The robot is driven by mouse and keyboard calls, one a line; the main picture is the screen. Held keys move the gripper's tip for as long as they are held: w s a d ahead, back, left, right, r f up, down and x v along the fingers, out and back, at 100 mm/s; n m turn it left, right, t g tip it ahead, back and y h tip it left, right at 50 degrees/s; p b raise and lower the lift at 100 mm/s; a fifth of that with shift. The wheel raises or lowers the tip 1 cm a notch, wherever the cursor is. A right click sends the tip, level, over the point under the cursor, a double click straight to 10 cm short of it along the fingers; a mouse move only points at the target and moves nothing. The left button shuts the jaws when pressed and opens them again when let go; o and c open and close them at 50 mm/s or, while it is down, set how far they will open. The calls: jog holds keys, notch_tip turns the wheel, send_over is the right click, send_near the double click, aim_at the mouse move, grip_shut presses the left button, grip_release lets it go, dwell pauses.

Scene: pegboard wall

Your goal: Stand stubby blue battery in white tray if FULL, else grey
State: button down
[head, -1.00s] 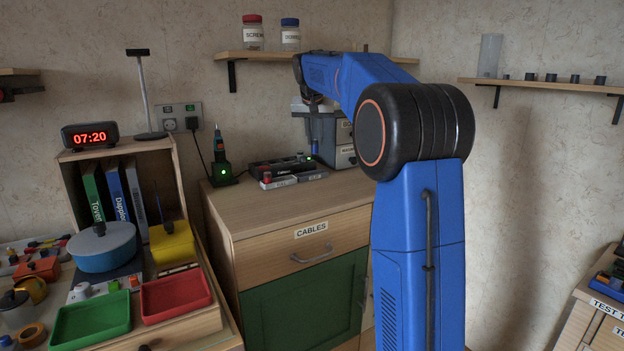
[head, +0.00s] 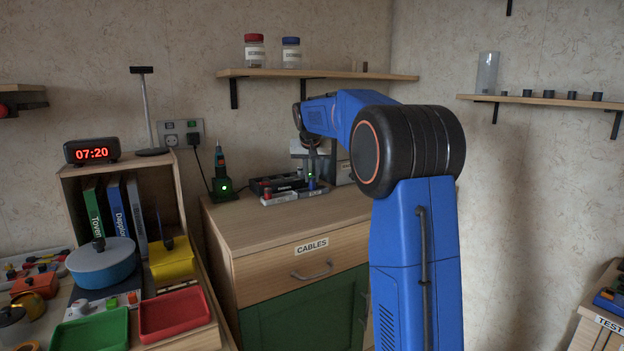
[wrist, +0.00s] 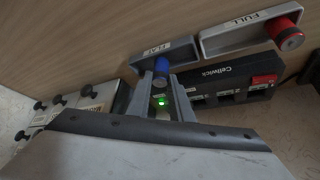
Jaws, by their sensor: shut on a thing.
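My gripper (wrist: 163,88) is shut on the stubby blue battery (wrist: 160,68), which shows between its fingers. In the head view the battery (head: 311,182) is low at the right end of the black Cellwick unit (head: 277,183). A green light glows there, between my fingers in the wrist view. I cannot tell whether the battery touches the unit or a tray. The white tray (wrist: 232,41), labelled FULL, holds a red battery (wrist: 286,34). The grey tray (wrist: 148,49) lies beside it; its label looks like FLAT but is blurred.
The Cellwick unit (wrist: 222,84) has a red block at one end. A small drawer cabinet (wrist: 90,98) stands close to my gripper. A green tool on a stand (head: 222,182) is left of the unit. The wooden cabinet top (head: 265,222) in front is clear.

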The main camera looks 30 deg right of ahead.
jog(key=shift+f, duration=0.5)
jog(key=shift+f, duration=0.1)
jog(key=c, duration=1.6)
grip_release()
jog(key=v, duration=1.2)
